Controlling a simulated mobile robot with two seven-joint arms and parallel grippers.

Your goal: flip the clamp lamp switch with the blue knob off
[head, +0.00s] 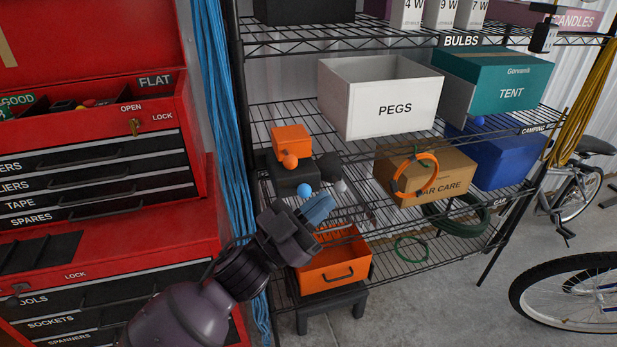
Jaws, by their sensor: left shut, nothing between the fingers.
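A light-blue knob (304,190) shows at the front of a dark box-like unit (294,175) on the middle wire shelf. An orange knob (290,161) sits above it, in front of an orange box (291,139), and a grey knob (341,186) is to its right, below a dark part (329,165). I cannot make out the lamp itself or which way the switch is set. My left gripper (322,202) is shut and empty, its fingertips just right of and below the blue knob in the picture. I cannot tell whether they touch. My right gripper is not in view.
A red tool chest (110,240) stands at left beside hanging blue rope (222,120). An orange bin (335,262) is below my gripper. A cardboard box (450,165) with an orange ring, a white PEGS box (380,105) and a blue box (505,160) are to the right.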

